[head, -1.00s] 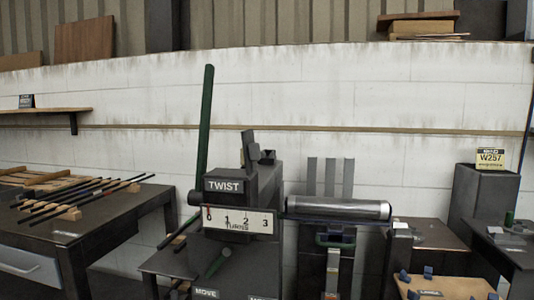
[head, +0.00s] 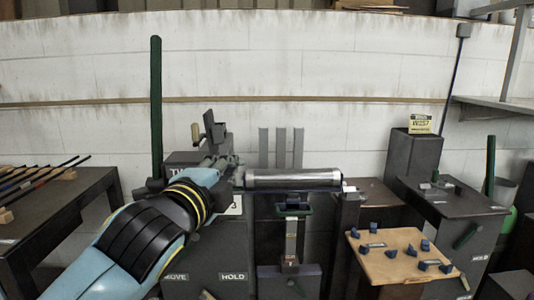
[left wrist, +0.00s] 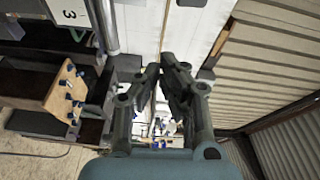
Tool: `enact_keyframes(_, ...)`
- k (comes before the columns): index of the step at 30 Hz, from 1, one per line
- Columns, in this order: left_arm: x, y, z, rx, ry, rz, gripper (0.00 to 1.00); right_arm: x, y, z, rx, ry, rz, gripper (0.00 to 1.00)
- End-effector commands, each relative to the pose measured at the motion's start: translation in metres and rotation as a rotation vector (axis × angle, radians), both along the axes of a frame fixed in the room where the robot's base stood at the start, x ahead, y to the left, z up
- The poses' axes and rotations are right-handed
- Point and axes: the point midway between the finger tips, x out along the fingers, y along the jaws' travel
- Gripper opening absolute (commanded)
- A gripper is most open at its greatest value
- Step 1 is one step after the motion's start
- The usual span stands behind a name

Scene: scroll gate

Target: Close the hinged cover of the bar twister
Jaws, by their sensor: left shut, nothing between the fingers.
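The bar twister (head: 205,255) is a dark machine with a turns scale, mostly hidden behind my left arm. Its silver cylinder (head: 293,179) reaches out to the right. Three upright grey slats (head: 281,148) stand behind the cylinder and look like the raised cover; their hinge is not clear. A tall green lever (head: 156,105) rises at the machine's left. My left gripper (head: 228,163) is in front of the machine's top, near the cylinder's left end; contact cannot be told. My right gripper is not in view.
A wooden board with blue blocks (head: 386,260) lies at the right, and shows in the left wrist view (left wrist: 62,92). A dark cabinet (head: 411,165) bears a yellow sign. A table with rods (head: 75,210) stands left. The space above the cylinder is clear.

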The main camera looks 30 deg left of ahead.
Motion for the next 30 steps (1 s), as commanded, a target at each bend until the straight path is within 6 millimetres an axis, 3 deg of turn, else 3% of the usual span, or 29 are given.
enact_keyframes(1, -0.002, -0.001, 0.021, 0.001, -0.033, 0.0, 0.0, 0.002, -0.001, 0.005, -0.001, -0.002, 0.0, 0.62)
enact_keyframes(3, -0.002, -0.001, 0.036, -0.001, -0.054, -0.001, 0.0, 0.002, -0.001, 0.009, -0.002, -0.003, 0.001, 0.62)
enact_keyframes(10, 0.021, 0.003, 0.037, -0.002, -0.055, -0.002, 0.0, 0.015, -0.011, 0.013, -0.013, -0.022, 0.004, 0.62)
enact_keyframes(21, 0.097, 0.02, 0.04, -0.003, -0.053, -0.001, 0.0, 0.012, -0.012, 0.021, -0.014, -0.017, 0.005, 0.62)
enact_keyframes(30, 0.078, 0.051, 0.033, -0.002, -0.051, -0.003, 0.0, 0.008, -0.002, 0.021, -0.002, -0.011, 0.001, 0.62)
